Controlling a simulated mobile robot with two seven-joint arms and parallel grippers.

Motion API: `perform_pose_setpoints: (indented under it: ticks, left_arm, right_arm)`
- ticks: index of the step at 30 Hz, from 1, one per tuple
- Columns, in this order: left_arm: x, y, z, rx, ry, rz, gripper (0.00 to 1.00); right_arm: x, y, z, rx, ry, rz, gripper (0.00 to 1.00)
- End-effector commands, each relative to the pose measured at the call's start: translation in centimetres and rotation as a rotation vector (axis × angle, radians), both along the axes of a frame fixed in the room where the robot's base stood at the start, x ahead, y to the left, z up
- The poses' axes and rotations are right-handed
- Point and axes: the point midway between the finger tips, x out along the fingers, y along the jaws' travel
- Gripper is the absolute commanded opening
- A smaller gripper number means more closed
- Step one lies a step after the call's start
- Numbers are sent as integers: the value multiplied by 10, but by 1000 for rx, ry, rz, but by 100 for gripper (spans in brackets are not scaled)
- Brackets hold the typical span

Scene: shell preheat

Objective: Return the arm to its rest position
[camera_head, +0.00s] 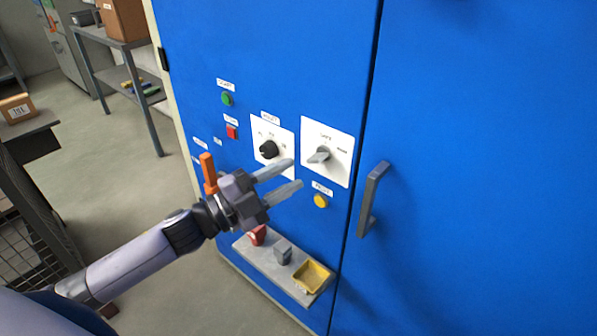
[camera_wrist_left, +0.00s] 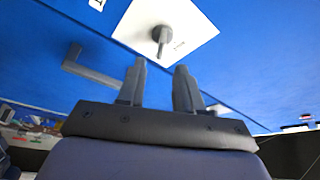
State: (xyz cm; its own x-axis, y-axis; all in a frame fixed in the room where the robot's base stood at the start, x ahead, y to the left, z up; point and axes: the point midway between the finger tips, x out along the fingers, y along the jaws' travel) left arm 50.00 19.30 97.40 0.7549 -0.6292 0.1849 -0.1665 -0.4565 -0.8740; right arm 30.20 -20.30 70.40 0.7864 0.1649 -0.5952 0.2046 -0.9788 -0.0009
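My left gripper (camera_head: 285,180) is in front of the blue cabinet's control panel, with its two grey fingers apart and nothing between them. It points toward the grey selector knob (camera_head: 319,155) on the right white plate and looks apart from it. In the left wrist view, the open fingers (camera_wrist_left: 159,85) show below that knob (camera_wrist_left: 160,36). My left arm (camera_head: 130,268) reaches in from the lower left. My right gripper is not in view.
The cabinet has a black knob (camera_head: 268,149), green button (camera_head: 227,99), red button (camera_head: 232,132), yellow button (camera_head: 320,201) and door handle (camera_head: 372,198). An orange lever (camera_head: 208,173) shows behind my wrist. A ledge (camera_head: 262,262) below holds a yellow tray (camera_head: 312,276). Open floor lies left.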

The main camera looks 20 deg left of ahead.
Motion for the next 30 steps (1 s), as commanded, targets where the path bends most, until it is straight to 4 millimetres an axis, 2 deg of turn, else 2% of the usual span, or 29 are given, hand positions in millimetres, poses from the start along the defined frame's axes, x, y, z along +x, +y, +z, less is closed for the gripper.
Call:
perform_pose_setpoints:
  ticks: [6,19,22,26,30]
  left_arm:
    - [-7,6,-2,-1,1,0,35]
    - [-7,5,-2,-1,1,0,35]
    - [-9,5,-8,-24,27,13,35]
    - [-18,4,-39,-124,157,80,35]
    - [-43,7,-98,-292,406,219,35]
  right_arm:
    - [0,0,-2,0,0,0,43]
    - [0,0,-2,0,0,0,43]
    - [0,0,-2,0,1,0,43]
    - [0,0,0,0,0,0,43]
    - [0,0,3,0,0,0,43]
